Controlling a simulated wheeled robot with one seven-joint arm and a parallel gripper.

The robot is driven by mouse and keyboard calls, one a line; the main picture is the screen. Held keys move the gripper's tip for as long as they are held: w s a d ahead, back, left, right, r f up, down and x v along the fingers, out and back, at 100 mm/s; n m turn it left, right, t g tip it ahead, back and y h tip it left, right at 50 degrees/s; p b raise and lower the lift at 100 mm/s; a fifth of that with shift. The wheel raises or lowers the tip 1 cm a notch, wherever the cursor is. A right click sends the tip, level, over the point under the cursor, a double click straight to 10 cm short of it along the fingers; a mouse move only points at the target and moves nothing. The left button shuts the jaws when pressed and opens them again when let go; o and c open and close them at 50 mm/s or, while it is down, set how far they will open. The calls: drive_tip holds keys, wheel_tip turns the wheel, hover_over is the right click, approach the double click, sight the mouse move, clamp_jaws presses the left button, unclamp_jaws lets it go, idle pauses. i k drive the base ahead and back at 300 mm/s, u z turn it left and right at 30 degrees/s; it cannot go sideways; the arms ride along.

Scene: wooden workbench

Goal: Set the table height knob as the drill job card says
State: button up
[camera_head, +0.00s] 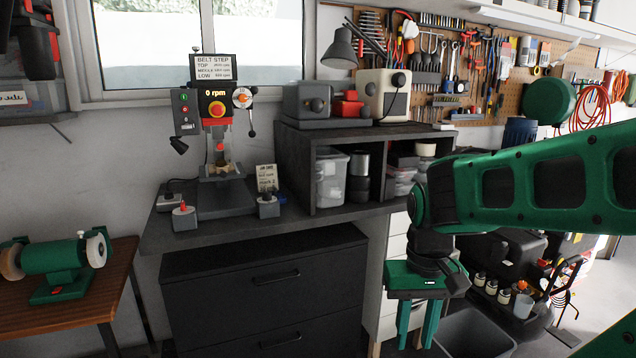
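A drill press (220,132) stands on the dark workbench, with a red button and a display reading "0 rpm". The job card (267,177) stands upright at its right; its print is too small to read fully, though the bottom line looks like "Mark 2". A small grey box with a red-topped knob (184,215) sits front left of the press. Another small grey box (268,206) sits in front of the card. I cannot tell which control is the table height knob. My green gripper (417,325) points down, open and empty, well right of the press.
A "BELT STEP" sign (213,67) tops the press. A black shelf unit (308,165) with bins and jars stands right of it, below a desk lamp (340,48). A bench grinder (60,262) is on a wooden table at left. A grey bin (480,335) stands beside my gripper.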

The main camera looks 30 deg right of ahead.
sight(266, 195)
drive_tip(key=z, duration=0.4)
drive_tip(key=i, duration=1)
drive_tip(key=z, duration=0.3)
drive_tip(key=k, duration=0.75)
drive_tip(key=u, duration=0.4)
drive_tip(key=i, duration=0.8)
